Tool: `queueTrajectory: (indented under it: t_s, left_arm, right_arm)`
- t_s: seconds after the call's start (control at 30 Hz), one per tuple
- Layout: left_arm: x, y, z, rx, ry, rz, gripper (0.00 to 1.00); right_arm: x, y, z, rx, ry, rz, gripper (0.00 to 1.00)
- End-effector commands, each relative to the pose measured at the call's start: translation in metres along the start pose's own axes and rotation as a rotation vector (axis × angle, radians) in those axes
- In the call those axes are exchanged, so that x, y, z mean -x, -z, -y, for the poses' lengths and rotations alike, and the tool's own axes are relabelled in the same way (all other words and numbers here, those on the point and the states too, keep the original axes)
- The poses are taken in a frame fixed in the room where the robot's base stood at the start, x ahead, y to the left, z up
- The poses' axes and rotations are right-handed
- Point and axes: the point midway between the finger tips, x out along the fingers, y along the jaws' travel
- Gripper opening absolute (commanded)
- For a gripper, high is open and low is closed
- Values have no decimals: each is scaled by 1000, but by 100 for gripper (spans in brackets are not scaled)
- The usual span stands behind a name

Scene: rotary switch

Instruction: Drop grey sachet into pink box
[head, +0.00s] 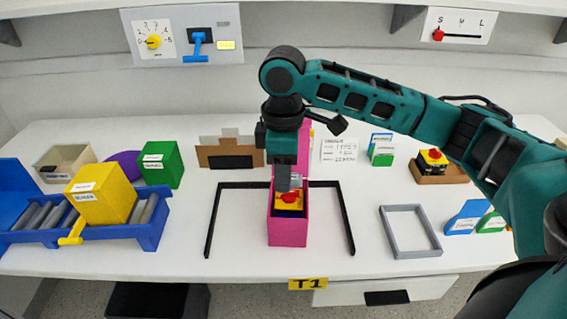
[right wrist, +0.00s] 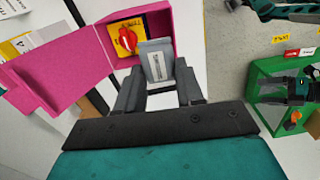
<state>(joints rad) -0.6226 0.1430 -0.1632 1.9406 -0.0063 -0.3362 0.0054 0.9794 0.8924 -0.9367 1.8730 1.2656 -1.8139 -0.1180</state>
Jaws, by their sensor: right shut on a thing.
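The pink box (head: 288,230) stands open on the white table, and its raised lid shows in the right wrist view (right wrist: 50,75). A yellow switch with a red knob (right wrist: 125,40) sits inside the box. My right gripper (head: 290,180) is over the box and points down. It is shut on the grey sachet (right wrist: 157,62), which has a pale label and hangs at the box opening beside the switch. In the head view the gripper mostly hides the sachet. My left gripper is not in view.
A black frame (head: 348,222) surrounds the box on the table. A blue roller rack (head: 150,232) with a yellow box (head: 100,197) stands left. A grey square frame (head: 390,232) and a red button on a tray (head: 433,157) are right. The table between is mostly clear.

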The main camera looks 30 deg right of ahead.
Motion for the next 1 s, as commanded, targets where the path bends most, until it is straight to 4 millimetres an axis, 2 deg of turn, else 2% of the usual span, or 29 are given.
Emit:
queueTrajectory:
  t_s: [0.3,0.5,0.97,1.0]
  left_arm:
    - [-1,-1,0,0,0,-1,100]
    - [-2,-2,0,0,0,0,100]
    - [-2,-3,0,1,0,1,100]
    - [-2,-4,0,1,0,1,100]
  right_arm:
    - [-33,0,0,1,2,1,8]
    - [-47,0,0,1,1,1,8]
    - [-53,0,0,1,0,0,8]
    - [-53,0,0,1,0,0,39]
